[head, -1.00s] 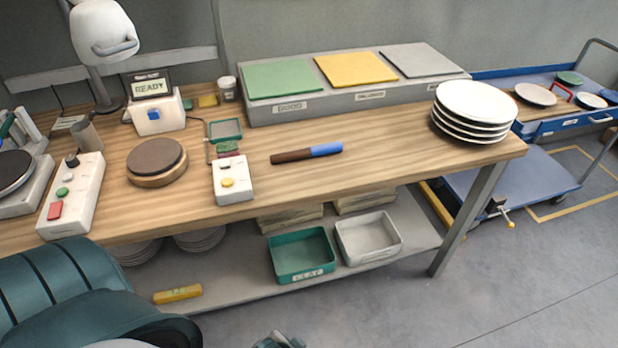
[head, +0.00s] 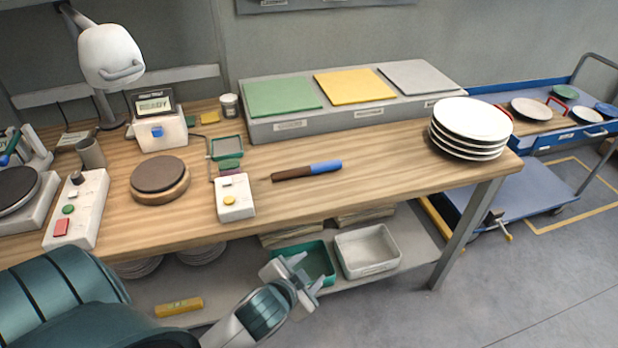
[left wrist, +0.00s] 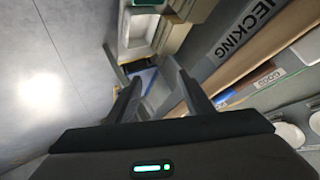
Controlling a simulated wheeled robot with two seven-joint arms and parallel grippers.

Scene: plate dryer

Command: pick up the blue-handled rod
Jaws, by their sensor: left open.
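The blue-handled rod (head: 306,170) lies on the wooden workbench in the head view. Its blue handle points right and its dark brown part points left. My left gripper (head: 298,277) is open and empty. In the picture it is below the rod, in front of the bench's front edge and overlapping the green bin on the lower shelf. In the left wrist view its two fingers (left wrist: 152,90) stand apart with nothing between them. I cannot make out the rod in that view. My right gripper is not in view.
A white control box (head: 235,198) stands left of the rod, and a plate stack (head: 470,130) stands to the right. A long grey box with coloured pads (head: 300,128) runs behind. The bench top around the rod is clear. A white bin (head: 367,251) sits on the lower shelf.

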